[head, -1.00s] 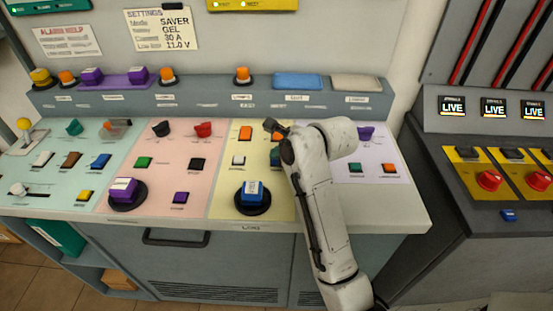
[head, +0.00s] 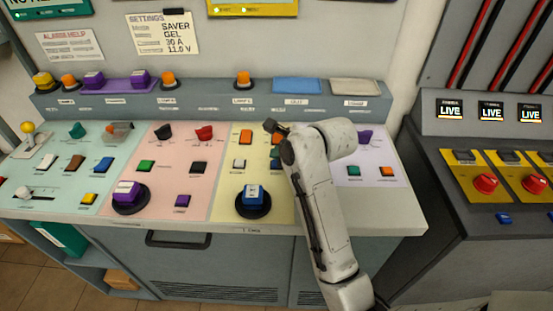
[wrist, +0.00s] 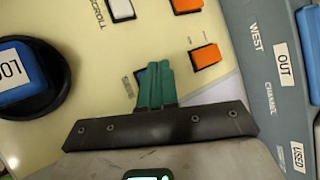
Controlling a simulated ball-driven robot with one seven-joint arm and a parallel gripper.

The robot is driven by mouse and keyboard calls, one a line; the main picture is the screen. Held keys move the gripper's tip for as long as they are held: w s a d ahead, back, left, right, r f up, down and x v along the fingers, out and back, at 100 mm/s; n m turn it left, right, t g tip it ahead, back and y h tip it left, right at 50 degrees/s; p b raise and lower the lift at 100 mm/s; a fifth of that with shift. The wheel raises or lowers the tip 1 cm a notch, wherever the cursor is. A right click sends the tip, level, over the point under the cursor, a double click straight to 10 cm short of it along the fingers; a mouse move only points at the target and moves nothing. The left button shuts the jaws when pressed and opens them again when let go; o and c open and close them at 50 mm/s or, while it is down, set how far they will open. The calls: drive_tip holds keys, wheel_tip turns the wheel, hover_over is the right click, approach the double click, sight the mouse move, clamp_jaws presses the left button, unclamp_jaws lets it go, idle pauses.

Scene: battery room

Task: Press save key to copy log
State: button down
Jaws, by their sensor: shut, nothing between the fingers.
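The yellow panel (head: 222,190) carries a large blue button (head: 252,201) on a black round base. The same button shows at the left of the wrist view (wrist: 22,75), its label starting "LO". My gripper (wrist: 157,68) has its green fingers together and empty, over the yellow panel. A small blue key (wrist: 140,77) is partly hidden behind the fingers; its label is too small to read. Beside the fingers is an orange key (wrist: 205,56). A white key (wrist: 120,10) by the word SCROLL is farther up. I cannot read a save label or tell whether the fingers touch anything.
The raised back ledge, with OUT label (wrist: 285,65), lies to the right of the fingers in the wrist view. Pink panel (head: 180,140) keys and a purple button (head: 127,194) are left. A grey console (head: 480,150) with red knobs stands right.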

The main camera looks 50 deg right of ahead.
idle(0.3)
wheel_tip(320, 180, up, 5)
drive_tip(key=p, duration=0.5)
drive_tip(key=shift+r, duration=0.1)
idle(0.9)
